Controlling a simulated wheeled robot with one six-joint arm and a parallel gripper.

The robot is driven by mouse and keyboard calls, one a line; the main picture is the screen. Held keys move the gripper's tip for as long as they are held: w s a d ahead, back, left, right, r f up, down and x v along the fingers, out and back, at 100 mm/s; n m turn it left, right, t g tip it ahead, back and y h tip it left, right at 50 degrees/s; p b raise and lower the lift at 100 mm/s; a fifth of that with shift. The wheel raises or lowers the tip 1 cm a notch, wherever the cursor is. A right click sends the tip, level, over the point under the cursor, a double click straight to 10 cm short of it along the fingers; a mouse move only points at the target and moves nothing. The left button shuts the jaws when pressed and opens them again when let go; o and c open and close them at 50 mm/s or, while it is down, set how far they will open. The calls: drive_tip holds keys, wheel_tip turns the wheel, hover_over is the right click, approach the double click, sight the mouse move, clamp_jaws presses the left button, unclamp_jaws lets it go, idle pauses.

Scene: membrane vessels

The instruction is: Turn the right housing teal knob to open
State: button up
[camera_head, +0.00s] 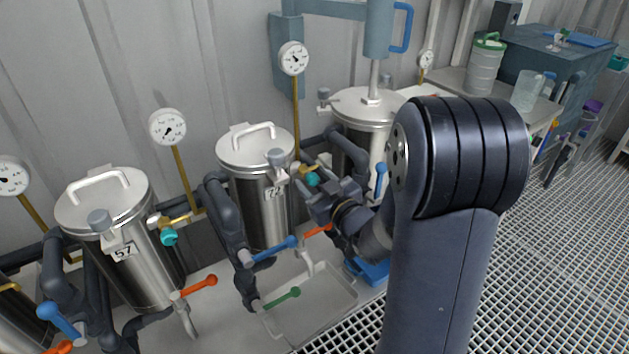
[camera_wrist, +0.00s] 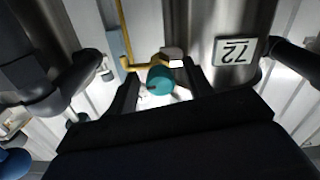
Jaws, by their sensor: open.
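The teal knob (camera_head: 312,179) sits on a brass fitting at the upper right side of the steel housing (camera_head: 262,213) labelled 72. In the wrist view the teal knob (camera_wrist: 160,80) shows between the two dark fingers, with the brass pipe (camera_wrist: 128,45) behind it. My gripper (camera_head: 314,188) is open around or just short of the knob; whether a finger touches it cannot be told. The 72 label (camera_wrist: 235,50) appears upside down in the wrist view. Another teal knob (camera_head: 169,237) is on the housing (camera_head: 140,265) labelled 57, at the left.
Dark pipes (camera_head: 228,215) run between the housings. Blue (camera_head: 276,249), orange (camera_head: 197,286) and green (camera_head: 282,298) valve handles stick out low in front. A third vessel (camera_head: 370,108) stands behind my arm. Pressure gauges (camera_head: 294,58) rise on brass stems. Grating floor lies at right.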

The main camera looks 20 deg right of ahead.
drive_tip(key=shift+c, duration=0.6)
drive_tip(key=c, duration=0.9)
